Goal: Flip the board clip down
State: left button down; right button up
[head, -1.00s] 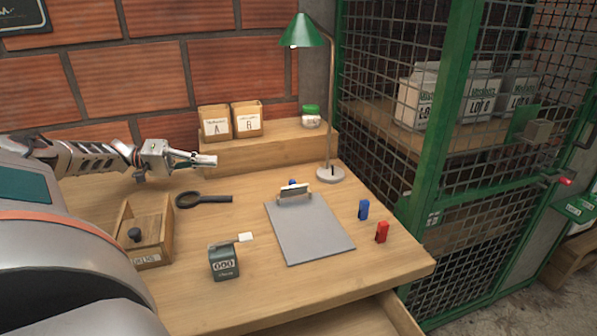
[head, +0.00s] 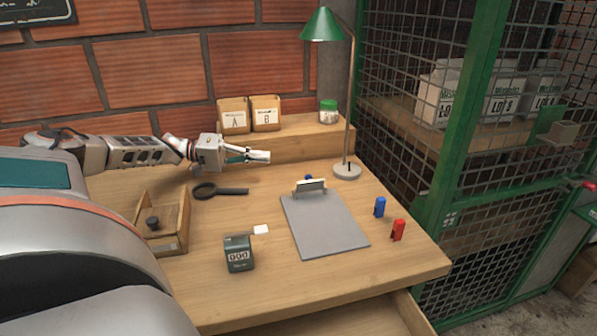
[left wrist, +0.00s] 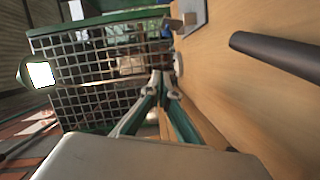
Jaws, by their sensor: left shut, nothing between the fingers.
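A grey clipboard (head: 326,228) lies flat on the wooden desk, right of its middle. Its metal board clip (head: 310,186) stands raised at the board's far edge. My left gripper (head: 268,155) is shut and empty, above the back of the desk to the left of the clip and apart from it. In the left wrist view, its fingers (left wrist: 160,80) meet at their tips, and part of the clipboard (left wrist: 193,14) shows at the top. My right gripper is in neither view.
A magnifying glass (head: 220,190) lies below my left gripper. A green lamp (head: 347,170) stands behind the clipboard. Blue (head: 380,207) and red (head: 398,230) pieces stand to its right, a counter (head: 238,254) and a wooden box (head: 184,222) to its left. A green mesh cage (head: 440,190) borders the desk.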

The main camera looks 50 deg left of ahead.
aim_at(309, 183)
pick_arm(q)
jog(key=b+x, duration=0.1)
jog(key=x, duration=0.9)
jog(key=shift+s+d+f+p, duration=0.2)
jog(key=shift+s+d+p, duration=0.45)
jog(key=shift+s+d, duration=0.3)
jog(key=shift+d+f, duration=0.15)
jog(key=shift+d, duration=0.15)
jog(key=shift+s+d+f, duration=0.1)
jog(key=shift+d+f, duration=0.15)
jog(key=shift+f, duration=0.05)
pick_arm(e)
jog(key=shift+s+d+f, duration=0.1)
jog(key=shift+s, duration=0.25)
pick_arm(q)
jog(key=shift+d+r+m+p, duration=0.1)
jog(key=shift+r+m+p, duration=0.2)
jog(key=shift+p, duration=0.2)
jog(key=shift+s, duration=0.1)
jog(key=shift+d+p, duration=0.1)
jog(key=shift+p, duration=0.2)
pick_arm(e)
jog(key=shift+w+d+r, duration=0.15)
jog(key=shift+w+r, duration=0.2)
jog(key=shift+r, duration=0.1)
